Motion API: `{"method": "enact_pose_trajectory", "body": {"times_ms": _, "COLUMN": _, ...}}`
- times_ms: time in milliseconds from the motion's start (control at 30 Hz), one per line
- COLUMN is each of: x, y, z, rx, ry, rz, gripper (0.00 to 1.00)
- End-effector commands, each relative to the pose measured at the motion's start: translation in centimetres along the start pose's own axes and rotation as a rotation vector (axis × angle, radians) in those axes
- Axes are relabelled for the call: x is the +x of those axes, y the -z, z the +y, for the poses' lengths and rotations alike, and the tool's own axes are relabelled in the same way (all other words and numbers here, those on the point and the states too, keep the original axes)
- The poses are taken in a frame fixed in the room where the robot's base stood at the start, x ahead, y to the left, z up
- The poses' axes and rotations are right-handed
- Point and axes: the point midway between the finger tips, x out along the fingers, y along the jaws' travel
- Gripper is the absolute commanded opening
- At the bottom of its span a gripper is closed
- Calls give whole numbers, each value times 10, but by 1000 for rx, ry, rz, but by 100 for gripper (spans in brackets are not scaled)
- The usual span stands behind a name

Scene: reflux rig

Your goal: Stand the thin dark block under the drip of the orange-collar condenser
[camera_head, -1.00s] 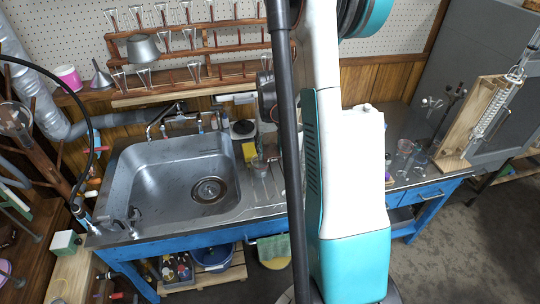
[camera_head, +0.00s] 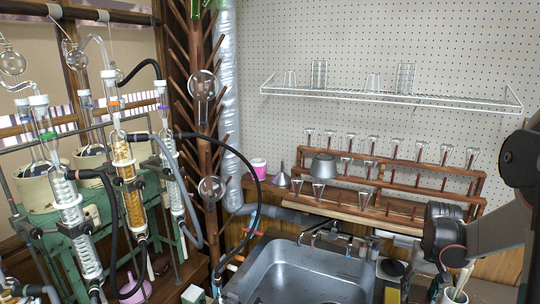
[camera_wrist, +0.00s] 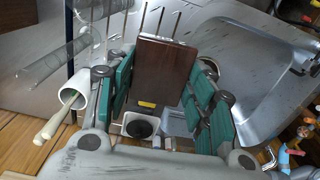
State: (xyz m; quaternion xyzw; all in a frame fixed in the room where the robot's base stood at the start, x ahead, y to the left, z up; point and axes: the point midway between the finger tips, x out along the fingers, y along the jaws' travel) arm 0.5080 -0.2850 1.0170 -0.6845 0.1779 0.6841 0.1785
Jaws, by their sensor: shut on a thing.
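The thin dark block (camera_wrist: 165,70) is a flat brown slab in the wrist view. It sits between the teal pads of my gripper (camera_wrist: 160,84), which is shut on it. The block appears to be over the sink area, and I cannot tell whether it touches anything below. In the head view, the orange-collar condenser (camera_head: 128,178) stands at the left, with an amber coil and an orange band near its top. Its drip end is hard to make out among the hoses. My gripper's fingers do not show clearly in the head view, and my arm is at the right, far from the condenser.
Condensers with a green collar (camera_head: 67,200) and a purple collar (camera_head: 172,175) flank it. Black hoses loop around them. A white cup (camera_wrist: 74,97) is near my gripper.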

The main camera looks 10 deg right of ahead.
Motion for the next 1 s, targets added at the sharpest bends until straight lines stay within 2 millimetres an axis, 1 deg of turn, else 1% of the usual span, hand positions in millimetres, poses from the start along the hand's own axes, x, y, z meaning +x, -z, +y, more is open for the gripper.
{"method": "enact_pose_trajectory", "body": {"times_ms": 33, "x": 6, "y": -1, "z": -12, "rx": -21, "ry": 0, "rz": 0, "gripper": 26}}
{"method": "enact_pose_trajectory", "body": {"times_ms": 167, "x": 16, "y": -6, "z": -44, "rx": -75, "ry": 0, "rz": 0, "gripper": 26}}
{"method": "enact_pose_trajectory", "body": {"times_ms": 267, "x": 27, "y": -14, "z": -75, "rx": -131, "ry": 0, "rz": 0, "gripper": 26}}
{"method": "enact_pose_trajectory", "body": {"times_ms": 333, "x": 35, "y": -21, "z": -101, "rx": -178, "ry": 0, "rz": 0, "gripper": 26}}
{"method": "enact_pose_trajectory", "body": {"times_ms": 500, "x": 58, "y": -48, "z": -168, "rx": -305, "ry": 0, "rz": 0, "gripper": 26}}
{"method": "enact_pose_trajectory", "body": {"times_ms": 633, "x": 72, "y": -72, "z": -211, "rx": -392, "ry": 0, "rz": 0, "gripper": 26}}
{"method": "enact_pose_trajectory", "body": {"times_ms": 700, "x": 79, "y": -84, "z": -228, "rx": -430, "ry": 0, "rz": 0, "gripper": 26}}
{"method": "enact_pose_trajectory", "body": {"times_ms": 800, "x": 85, "y": -98, "z": -247, "rx": -472, "ry": 0, "rz": 0, "gripper": 26}}
{"method": "enact_pose_trajectory", "body": {"times_ms": 900, "x": 89, "y": -106, "z": -258, "rx": -497, "ry": 0, "rz": 0, "gripper": 26}}
{"method": "enact_pose_trajectory", "body": {"times_ms": 1000, "x": 91, "y": -110, "z": -263, "rx": -508, "ry": 0, "rz": 0, "gripper": 26}}
